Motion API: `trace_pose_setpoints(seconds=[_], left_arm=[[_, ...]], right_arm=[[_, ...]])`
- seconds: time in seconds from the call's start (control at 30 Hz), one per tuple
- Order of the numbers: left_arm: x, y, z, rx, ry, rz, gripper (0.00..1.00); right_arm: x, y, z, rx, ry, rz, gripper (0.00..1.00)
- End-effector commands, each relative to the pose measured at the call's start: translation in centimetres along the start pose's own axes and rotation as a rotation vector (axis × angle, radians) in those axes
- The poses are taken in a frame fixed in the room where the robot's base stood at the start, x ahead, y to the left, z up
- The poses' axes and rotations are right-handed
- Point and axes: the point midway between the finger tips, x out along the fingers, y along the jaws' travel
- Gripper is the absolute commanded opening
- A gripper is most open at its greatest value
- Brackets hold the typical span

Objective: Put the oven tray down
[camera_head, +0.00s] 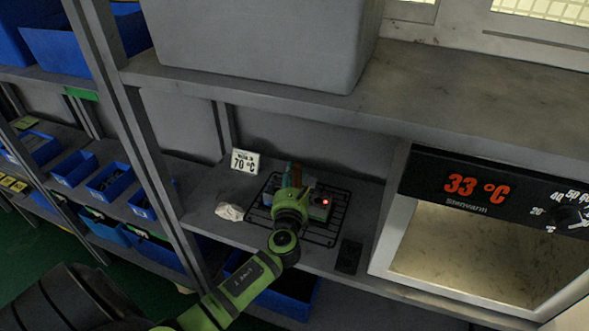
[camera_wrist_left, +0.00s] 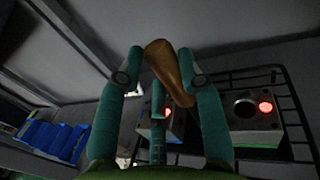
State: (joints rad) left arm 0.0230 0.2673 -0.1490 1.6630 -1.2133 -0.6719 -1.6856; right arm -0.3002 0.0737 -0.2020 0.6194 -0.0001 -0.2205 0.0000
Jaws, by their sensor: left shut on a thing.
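The oven tray (camera_head: 334,226) is a black wire rack at the middle shelf, left of the oven. It also shows in the left wrist view (camera_wrist_left: 283,76). It carries grey metal blocks with red lights; one (camera_head: 320,208) shows right of my gripper, and two show in the left wrist view (camera_wrist_left: 249,122). My left gripper (camera_head: 291,173) is over the tray, its teal fingers shut on a brown handle (camera_wrist_left: 168,68). Where the handle joins the tray is hidden. I cannot tell whether the tray rests on the shelf or hangs just above it. My right gripper is not in view.
The oven (camera_head: 480,225), reading 33 °C, stands right of the tray. A dark flat object (camera_head: 349,256) lies between them. A white crumpled cloth (camera_head: 230,211) and a 70 °C sign (camera_head: 245,161) are left. A grey bin (camera_head: 265,45) stands on the shelf above.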

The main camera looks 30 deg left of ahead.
Motion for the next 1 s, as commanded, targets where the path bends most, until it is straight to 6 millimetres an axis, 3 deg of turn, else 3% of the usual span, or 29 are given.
trace_pose_setpoints(seconds=[0.4, 0.43, 0.47, 0.83, 1.0], left_arm=[[0.1, -0.1, -0.1, -0.002, -0.013, -0.001, 0.0], [0.0, 0.0, -0.6, 0.0, -0.002, -0.001, 0.49], [0.0, 0.0, -0.6, 0.0, -0.002, -0.001, 0.61], [-0.1, 0.0, -0.4, 0.0, -0.002, -0.001, 0.61], [-2.1, 0.0, -0.7, 0.0, -0.001, -0.002, 0.61]], right_arm=[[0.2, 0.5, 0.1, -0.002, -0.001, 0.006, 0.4], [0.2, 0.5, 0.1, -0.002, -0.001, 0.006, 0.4], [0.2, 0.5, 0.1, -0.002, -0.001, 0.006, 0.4], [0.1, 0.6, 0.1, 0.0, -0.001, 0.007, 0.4], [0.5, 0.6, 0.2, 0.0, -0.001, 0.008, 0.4]])
